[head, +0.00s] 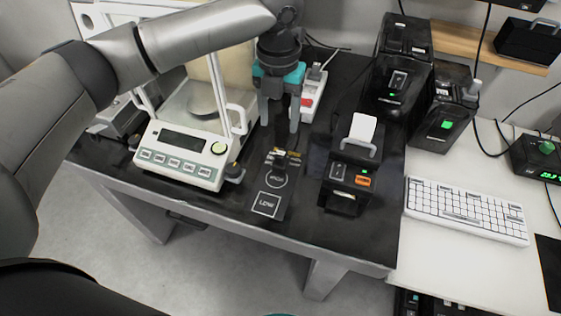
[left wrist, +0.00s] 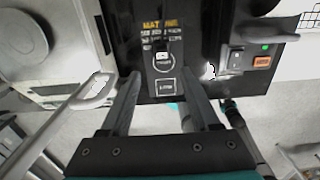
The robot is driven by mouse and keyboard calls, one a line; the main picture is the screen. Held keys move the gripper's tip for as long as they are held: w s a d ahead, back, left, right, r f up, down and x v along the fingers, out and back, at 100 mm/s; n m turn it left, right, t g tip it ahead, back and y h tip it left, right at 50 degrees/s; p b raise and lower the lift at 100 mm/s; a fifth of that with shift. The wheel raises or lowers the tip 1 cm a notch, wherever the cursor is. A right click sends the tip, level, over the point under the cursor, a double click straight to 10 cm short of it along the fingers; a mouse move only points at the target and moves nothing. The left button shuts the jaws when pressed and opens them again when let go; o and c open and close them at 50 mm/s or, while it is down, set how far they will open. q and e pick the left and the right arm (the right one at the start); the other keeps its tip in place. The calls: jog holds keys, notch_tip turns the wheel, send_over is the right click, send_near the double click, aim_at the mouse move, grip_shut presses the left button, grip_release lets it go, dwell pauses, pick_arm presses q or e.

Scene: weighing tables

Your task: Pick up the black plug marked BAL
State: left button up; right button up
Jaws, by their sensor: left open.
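My left gripper (head: 280,122) is open and empty, pointing down over the dark table in front of the white power strip (head: 313,96) with a red switch. In the left wrist view its two fingers (left wrist: 163,88) stand apart on either side of a black panel (left wrist: 163,60) with a LOW label. A small plug-like piece (head: 315,73) sits at the far end of the strip. I cannot read BAL on anything, so I cannot tell whether that is the plug. My right gripper is not in view.
A white balance (head: 185,160) with a glass shield stands left of the gripper. A black label printer (head: 348,180) stands to the right. More black devices (head: 398,70) are behind it, and a white keyboard (head: 466,210) lies on the light table. Cables run behind the strip.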

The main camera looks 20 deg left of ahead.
aim_at(280, 153)
pick_arm(q)
notch_tip(280, 153, down, 7)
jog(key=shift+d+r+b, duration=0.1)
jog(key=shift+r+b, duration=0.1)
jog(key=shift+b, duration=0.5)
notch_tip(280, 153, down, 5)
jog(key=shift+s+d+r+b, duration=0.1)
jog(key=shift+b, duration=0.7)
jog(key=shift+r, duration=0.1)
grip_shut()
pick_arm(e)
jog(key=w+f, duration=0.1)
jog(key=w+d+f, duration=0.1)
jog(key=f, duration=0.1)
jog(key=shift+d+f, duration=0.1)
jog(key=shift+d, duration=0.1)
